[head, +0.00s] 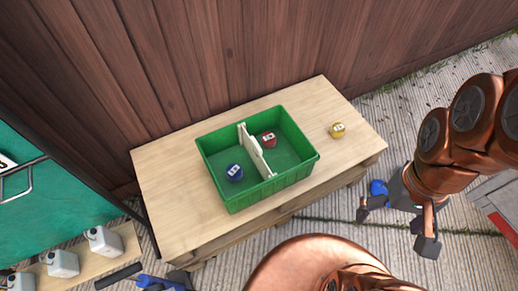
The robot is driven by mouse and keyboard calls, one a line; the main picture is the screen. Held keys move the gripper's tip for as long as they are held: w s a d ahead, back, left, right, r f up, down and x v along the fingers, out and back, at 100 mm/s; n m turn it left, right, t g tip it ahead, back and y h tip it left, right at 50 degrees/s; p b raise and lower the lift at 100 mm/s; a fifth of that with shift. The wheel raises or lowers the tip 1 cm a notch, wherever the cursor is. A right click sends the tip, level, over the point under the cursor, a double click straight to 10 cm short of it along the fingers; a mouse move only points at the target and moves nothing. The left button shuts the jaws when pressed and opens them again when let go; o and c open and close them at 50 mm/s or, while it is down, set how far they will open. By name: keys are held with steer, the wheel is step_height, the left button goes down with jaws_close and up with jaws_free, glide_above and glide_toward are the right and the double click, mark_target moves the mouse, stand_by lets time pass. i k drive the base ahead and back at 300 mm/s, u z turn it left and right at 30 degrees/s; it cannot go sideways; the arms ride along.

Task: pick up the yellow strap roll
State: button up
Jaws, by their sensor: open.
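The yellow strap roll (338,130) lies on the right part of the wooden table top, apart from the green bin. My gripper (399,228) is open and empty, in front of and to the right of the table's right corner. It is apart from the yellow roll, which lies up and to the left of it in the picture. Nothing covers the yellow roll.
A green bin (258,195) with a white divider (255,152) stands on the table (180,190). A blue roll (235,172) and a red roll (268,139) lie in separate compartments. A wooden wall (220,50) is behind. White containers (103,240) stand at lower left.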

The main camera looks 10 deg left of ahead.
mark_target(338, 131)
steer(key=k, duration=0.55)
steer(key=u, duration=0.25)
steer(key=i, duration=1)
steer(key=u, duration=0.5)
